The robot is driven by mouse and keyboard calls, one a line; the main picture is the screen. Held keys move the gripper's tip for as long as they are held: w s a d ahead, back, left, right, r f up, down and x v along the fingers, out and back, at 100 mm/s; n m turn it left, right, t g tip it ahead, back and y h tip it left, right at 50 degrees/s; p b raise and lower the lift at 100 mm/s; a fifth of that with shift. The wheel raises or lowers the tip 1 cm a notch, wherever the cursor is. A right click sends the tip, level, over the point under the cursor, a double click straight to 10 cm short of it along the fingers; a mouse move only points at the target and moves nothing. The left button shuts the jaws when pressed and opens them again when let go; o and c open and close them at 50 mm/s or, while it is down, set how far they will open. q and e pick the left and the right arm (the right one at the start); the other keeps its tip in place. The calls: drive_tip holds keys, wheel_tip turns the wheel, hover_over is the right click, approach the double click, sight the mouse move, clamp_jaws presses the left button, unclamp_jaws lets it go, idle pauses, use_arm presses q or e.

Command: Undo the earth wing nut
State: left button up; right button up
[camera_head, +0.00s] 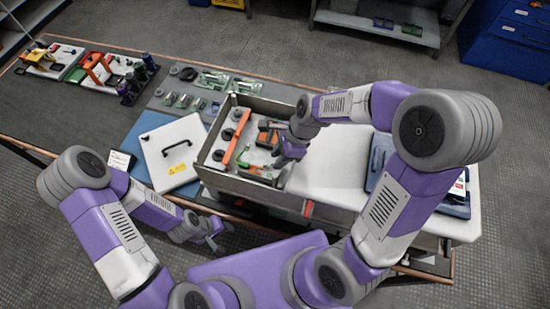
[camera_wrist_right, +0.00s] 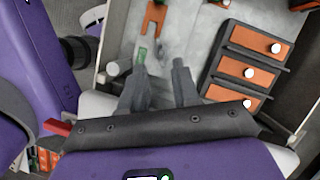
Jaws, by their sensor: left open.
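The wing nut itself is too small to make out. A green piece (camera_wrist_right: 142,54) lies inside the open metal box (camera_head: 207,152), just past my right gripper's left fingertip in the wrist view; green also shows low in the box (camera_head: 243,162) in the head view. My right gripper (camera_wrist_right: 158,80) reaches into the box; its two fingers are apart with nothing seen between them. In the head view this gripper (camera_head: 282,158) is over the right part of the box. My left gripper (camera_head: 211,241) is open and empty, in front of the table edge, away from the box.
An orange forked strip (camera_wrist_right: 155,28) and a dark block with orange panels and white knobs (camera_wrist_right: 237,68) are in the box near my right gripper. A white lid with a handle (camera_head: 173,150) lies left of the box. Tools and parts lie behind it.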

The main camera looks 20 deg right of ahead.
sight(269, 165)
drive_tip(key=shift+x, duration=1.3)
drive_tip(key=shift+w, duration=0.15)
clamp_jaws()
